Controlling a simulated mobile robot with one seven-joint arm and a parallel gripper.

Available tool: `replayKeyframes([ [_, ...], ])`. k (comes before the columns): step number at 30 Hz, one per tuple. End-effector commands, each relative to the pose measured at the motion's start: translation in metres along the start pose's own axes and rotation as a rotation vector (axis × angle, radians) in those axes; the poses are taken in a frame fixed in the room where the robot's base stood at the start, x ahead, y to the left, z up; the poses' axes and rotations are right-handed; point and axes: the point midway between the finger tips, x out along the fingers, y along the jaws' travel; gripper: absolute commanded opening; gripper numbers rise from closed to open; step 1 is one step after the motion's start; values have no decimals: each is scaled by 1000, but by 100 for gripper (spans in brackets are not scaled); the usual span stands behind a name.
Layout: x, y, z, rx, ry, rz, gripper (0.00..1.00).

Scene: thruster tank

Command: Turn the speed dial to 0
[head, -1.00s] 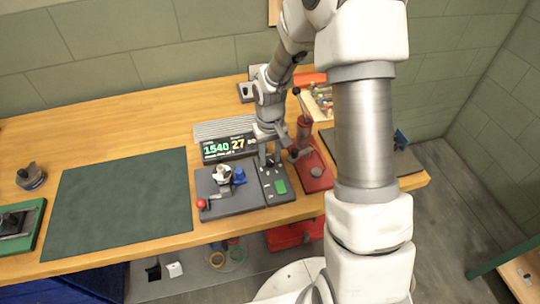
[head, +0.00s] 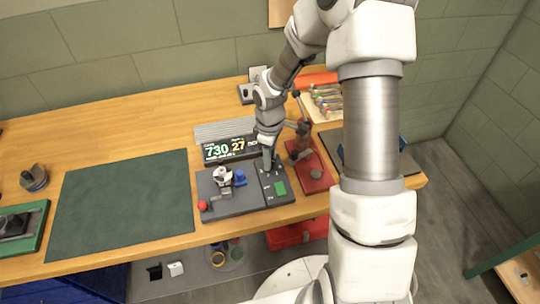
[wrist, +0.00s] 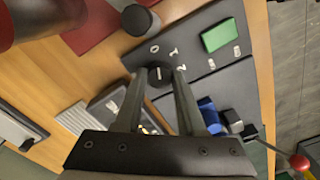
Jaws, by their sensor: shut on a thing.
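The speed dial (wrist: 159,77) is a dark round knob with a short white line, on a dark control panel (wrist: 219,84). White marks 0, 1 and 2 stand around it in the wrist view. My gripper (wrist: 158,71) is shut on the dial, one finger on each side. In the head view my gripper (head: 267,164) stands over the panel's back part and hides the dial. The display (head: 229,148) behind the panel reads about 730 in green and 27 in yellow. I cannot tell exactly which mark the dial's line points to.
A green button (head: 281,188) sits on the panel's front part. Left of it is a grey fixture with a red-knobbed lever (head: 203,205) and a blue part (head: 240,177). A red press (head: 311,172) stands close on the right. A green mat (head: 120,205) lies clear on the left.

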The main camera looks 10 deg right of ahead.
Motion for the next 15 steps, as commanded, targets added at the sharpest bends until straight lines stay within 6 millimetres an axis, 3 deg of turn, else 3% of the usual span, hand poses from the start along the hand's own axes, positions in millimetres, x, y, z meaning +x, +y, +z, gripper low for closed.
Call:
replayKeyframes([
  [15,0,1,0,-137,2,2,0],
])
